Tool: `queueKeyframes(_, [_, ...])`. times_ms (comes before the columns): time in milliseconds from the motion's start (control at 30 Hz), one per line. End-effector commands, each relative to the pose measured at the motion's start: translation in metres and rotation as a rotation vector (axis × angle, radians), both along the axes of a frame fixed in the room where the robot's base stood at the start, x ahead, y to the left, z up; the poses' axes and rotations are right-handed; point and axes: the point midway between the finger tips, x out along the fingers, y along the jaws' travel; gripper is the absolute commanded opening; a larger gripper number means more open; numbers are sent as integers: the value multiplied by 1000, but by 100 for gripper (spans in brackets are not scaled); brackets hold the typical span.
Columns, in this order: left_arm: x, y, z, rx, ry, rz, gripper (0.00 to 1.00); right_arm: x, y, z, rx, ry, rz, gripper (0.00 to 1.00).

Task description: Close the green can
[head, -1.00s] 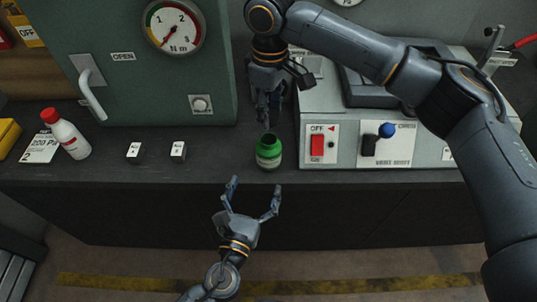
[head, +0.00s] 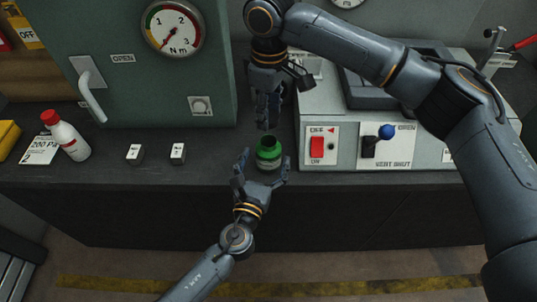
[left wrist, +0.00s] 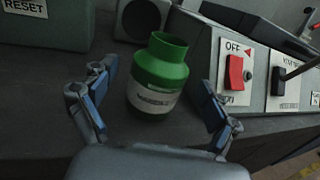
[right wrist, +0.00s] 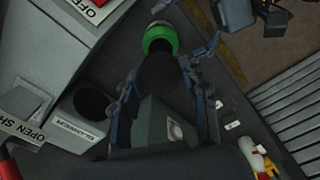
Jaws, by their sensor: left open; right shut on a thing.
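The green can (head: 269,152) stands upright on the dark bench with its dark mouth open at the top. It also shows in the left wrist view (left wrist: 157,75) and the right wrist view (right wrist: 160,37). My left gripper (head: 263,168) is open at the bench's front edge, its fingers spread on either side of the can with visible gaps in the left wrist view (left wrist: 155,92). My right gripper (head: 268,112) points down just behind and above the can. It is shut on a dark piece (right wrist: 160,75), whose shape is hard to make out.
The grey panel (head: 345,148) with a red switch and blue-knobbed lever stands right of the can. A green cabinet (head: 150,85) is behind at left. Two small white-topped blocks (head: 134,153) and a red-capped bottle (head: 69,138) sit left on the bench.

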Motion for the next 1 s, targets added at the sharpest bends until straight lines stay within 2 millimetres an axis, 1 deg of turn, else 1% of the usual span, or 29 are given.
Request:
queueKeyframes(33, [9,-2,1,0,-2,1,88,0,0,0,0,0,0,35])
queueKeyframes(100, [17,-4,0,0,-1,2,88,0,0,0,0,0,0,35])
queueKeyframes(233, [28,-7,0,0,0,1,88,0,0,0,0,0,0,35])
queueKeyframes(400, [32,-8,0,0,1,0,88,0,0,0,0,0,0,35])
queueKeyframes(600, [32,-8,0,0,1,0,88,0,0,0,0,0,0,35])
queueKeyframes(633, [32,-8,0,0,1,0,86,0,0,0,0,0,0,35])
queueKeyframes(767, [32,-8,0,0,1,1,60,0,0,0,0,0,0,35])
queueKeyframes(800, [32,-8,0,0,0,1,51,0,0,0,0,0,0,35])
queueKeyframes(867, [32,-8,0,0,1,1,39,0,0,0,0,0,0,35])
queueKeyframes(900, [32,-8,0,0,0,1,31,0,0,0,0,0,0,35])
queueKeyframes(967, [32,-8,0,0,1,1,19,0,0,0,0,0,0,35])
queueKeyframes(1000, [32,-8,0,0,1,1,11,0,0,0,0,0,0,35])
